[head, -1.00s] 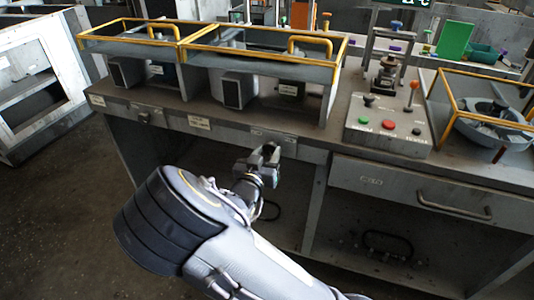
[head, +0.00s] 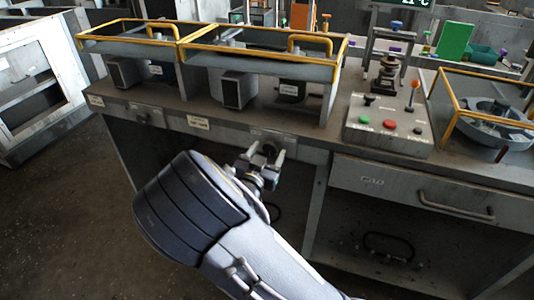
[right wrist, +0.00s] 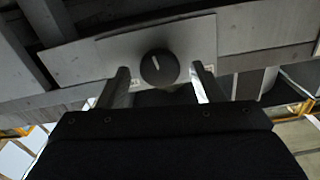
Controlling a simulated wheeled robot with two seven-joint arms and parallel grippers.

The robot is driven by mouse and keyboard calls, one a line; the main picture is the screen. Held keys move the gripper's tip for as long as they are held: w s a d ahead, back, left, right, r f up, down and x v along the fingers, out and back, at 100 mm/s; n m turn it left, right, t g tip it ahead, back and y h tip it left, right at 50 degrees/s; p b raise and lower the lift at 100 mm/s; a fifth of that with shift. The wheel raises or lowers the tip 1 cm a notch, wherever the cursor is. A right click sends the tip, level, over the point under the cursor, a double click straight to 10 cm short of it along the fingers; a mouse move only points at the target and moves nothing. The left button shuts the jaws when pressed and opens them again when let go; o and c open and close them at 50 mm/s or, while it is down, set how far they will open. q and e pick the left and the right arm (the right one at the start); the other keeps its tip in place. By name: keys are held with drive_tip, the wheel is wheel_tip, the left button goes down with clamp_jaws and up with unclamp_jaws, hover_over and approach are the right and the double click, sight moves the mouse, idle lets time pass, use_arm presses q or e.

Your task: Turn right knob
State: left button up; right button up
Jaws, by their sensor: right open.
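The right knob (right wrist: 159,67) is a round dark knob with a white pointer line, on a pale plate (right wrist: 105,58) in the right wrist view. Its line points up and slightly left there. In the head view the knob (head: 268,147) is partly hidden by my gripper at the bench's front panel. My right gripper (head: 264,157) is open, with its fingers pointing at the panel. In the right wrist view one finger is on each side of the knob, with a gap on both sides; contact does not show. My left gripper is not in view.
A left knob (head: 143,117) sits further left on the same panel. Above are yellow-railed housings (head: 262,62) and a control box (head: 389,124) with coloured buttons. A drawer (head: 425,190) with a handle lies to the right. The floor at the left is clear.

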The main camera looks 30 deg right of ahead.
drive_tip(key=v, duration=0.7)
drive_tip(key=shift+s+a+p, duration=0.25)
drive_tip(key=shift+p, duration=0.15)
